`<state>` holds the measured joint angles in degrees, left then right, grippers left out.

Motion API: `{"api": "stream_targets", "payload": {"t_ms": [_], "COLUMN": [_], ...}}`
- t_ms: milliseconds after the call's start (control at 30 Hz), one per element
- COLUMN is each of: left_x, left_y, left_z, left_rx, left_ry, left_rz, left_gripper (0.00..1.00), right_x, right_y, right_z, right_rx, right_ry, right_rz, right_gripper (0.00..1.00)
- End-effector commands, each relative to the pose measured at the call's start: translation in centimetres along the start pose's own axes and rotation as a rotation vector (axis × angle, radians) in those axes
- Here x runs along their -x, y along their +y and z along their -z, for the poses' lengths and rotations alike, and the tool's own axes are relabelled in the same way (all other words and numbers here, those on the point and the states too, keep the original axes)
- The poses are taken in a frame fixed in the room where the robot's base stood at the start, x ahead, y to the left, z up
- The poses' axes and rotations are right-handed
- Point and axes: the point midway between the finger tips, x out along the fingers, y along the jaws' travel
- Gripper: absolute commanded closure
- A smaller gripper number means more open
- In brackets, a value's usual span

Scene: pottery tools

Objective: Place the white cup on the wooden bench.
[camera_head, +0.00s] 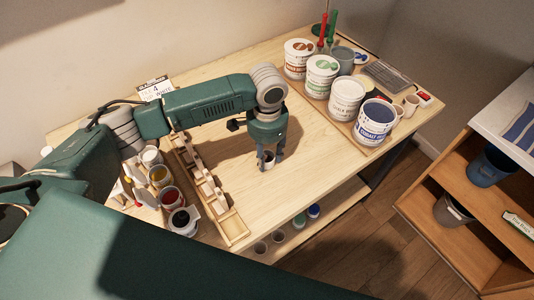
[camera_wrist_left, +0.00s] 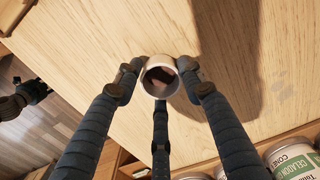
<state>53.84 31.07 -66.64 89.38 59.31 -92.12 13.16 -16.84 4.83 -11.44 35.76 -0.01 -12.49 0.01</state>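The white cup (camera_head: 268,162) is a small, pale cup between the fingers of my left gripper (camera_head: 267,155), over the front middle of the wooden bench (camera_head: 245,180). In the left wrist view the cup (camera_wrist_left: 161,77) shows its round mouth toward the camera. The fingers of my left gripper (camera_wrist_left: 158,80) close around its sides. I cannot tell whether its base touches the bench top. A dark shape at the left edge of the left wrist view looks like my right gripper (camera_wrist_left: 30,92), away from the bench; its fingers are too small to read.
A wooden rack (camera_head: 205,190) and several small paint pots (camera_head: 170,197) stand left of the cup. Labelled tubs (camera_head: 346,97) and more small cups (camera_head: 411,104) stand at the right. Bare bench lies around the cup. A wooden shelf unit (camera_head: 455,245) stands right of the bench.

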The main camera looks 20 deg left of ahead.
Motion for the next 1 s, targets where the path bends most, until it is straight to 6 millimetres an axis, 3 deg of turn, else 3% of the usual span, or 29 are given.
{"api": "stream_targets", "payload": {"t_ms": [467, 1000], "left_x": [0.9, 10.9], "left_y": [0.0, 0.0], "left_z": [0.1, 0.1], "left_rx": [-0.001, 0.0], "left_ry": [0.003, 0.003], "left_rz": [0.001, 0.0], "left_gripper": [0.45, 0.45], "right_x": [-0.3, -3.1], "right_y": [-0.9, -0.8], "right_z": [-0.9, -1.1], "right_rx": [-0.003, -0.002], "right_ry": [-0.013, -0.012], "right_rz": [0.009, 0.009], "right_gripper": [0.6, 0.6]}}
